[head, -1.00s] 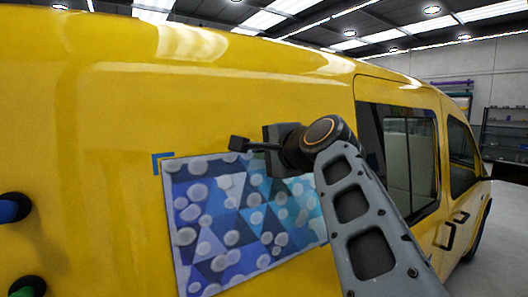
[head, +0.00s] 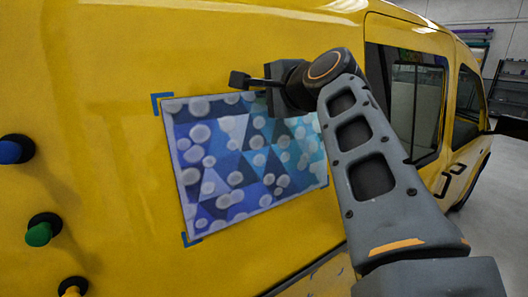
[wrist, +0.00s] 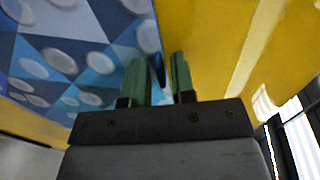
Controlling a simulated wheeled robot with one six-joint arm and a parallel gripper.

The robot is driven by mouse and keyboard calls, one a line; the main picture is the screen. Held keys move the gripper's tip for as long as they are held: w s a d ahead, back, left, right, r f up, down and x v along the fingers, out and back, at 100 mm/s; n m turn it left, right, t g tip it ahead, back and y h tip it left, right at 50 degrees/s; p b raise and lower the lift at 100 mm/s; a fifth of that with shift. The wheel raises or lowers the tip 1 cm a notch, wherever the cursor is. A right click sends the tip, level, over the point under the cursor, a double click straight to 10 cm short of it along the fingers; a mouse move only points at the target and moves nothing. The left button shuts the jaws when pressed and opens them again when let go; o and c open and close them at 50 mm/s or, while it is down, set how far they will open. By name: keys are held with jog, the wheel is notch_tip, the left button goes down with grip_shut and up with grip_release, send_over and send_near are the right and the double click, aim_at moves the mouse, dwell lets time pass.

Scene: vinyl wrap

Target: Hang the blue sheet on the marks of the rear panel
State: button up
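The blue sheet (head: 222,165), patterned with blue triangles and pale spots, lies against the yellow rear panel (head: 95,120) in the head view. Its left corners sit close inside the blue corner marks at top left (head: 161,103) and bottom left (head: 188,239). Part of another mark shows at its lower right. My gripper (head: 270,98) is at the sheet's top edge and hides the top right corner. In the wrist view, the green fingers (wrist: 159,80) stand apart on either side of the sheet's edge (wrist: 155,40), with a visible gap between them.
Several round knobs, blue (head: 12,151), green (head: 40,232) and yellow (head: 73,288), stick out of the panel at the left. The van's side window (head: 405,105) is to the right of my arm.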

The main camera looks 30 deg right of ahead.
jog(key=shift+o, duration=0.9)
jog(key=shift+s, duration=0.1)
